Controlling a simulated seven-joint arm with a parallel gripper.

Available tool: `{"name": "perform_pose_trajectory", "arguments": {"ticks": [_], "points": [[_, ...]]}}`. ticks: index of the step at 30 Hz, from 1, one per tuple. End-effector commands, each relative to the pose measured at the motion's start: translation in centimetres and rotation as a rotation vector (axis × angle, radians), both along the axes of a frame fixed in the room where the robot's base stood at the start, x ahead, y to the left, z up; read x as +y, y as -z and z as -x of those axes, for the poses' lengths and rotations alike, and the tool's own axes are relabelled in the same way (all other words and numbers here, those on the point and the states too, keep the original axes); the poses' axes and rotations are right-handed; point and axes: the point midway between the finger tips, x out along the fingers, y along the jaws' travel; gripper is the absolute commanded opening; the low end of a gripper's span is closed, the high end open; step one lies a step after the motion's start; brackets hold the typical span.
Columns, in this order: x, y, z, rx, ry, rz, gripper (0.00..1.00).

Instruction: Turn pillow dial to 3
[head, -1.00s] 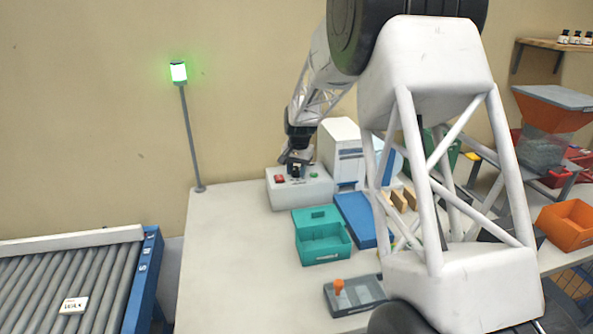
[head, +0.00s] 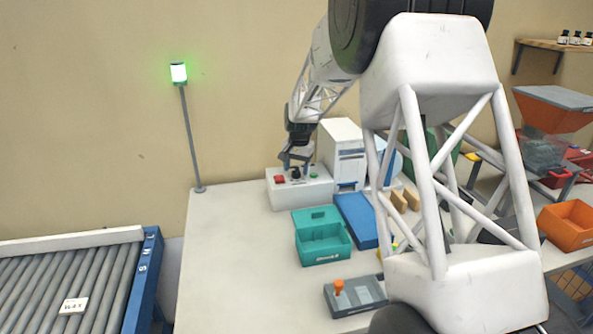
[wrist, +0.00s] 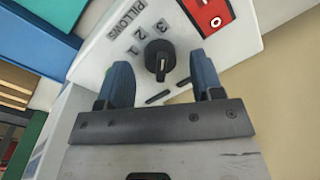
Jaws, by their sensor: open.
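The pillow dial is a black knob (wrist: 159,56) on a white control box (head: 320,191). In the wrist view it sits beside printed numbers 1, 2 and 3 and the word PILLOWS. Its narrow grip lies roughly up and down in that view; I cannot tell which number it marks. My gripper (wrist: 161,84) is open, with one blue finger on each side of the knob's lower part and visible gaps between them. Touching is not clear. In the head view my gripper (head: 294,160) is right above the dial (head: 295,174).
A red switch (wrist: 209,14) is close to the dial. A green button (head: 314,175) is on the box. A white machine (head: 343,152) stands behind right. A teal open box (head: 322,244) and blue tray (head: 358,218) are in front. The table's left part is clear.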

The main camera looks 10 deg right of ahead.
Motion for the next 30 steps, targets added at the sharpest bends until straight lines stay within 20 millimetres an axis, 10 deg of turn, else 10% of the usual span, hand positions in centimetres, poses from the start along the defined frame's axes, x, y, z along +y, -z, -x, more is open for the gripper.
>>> {"name": "perform_pose_trajectory", "arguments": {"ticks": [15, 30], "points": [[-0.3, -5.9, 0.2, -0.001, 0.0, 0.001, 0.6], [-0.3, -6.6, 0.3, 0.0, 0.0, 0.0, 0.6]]}}
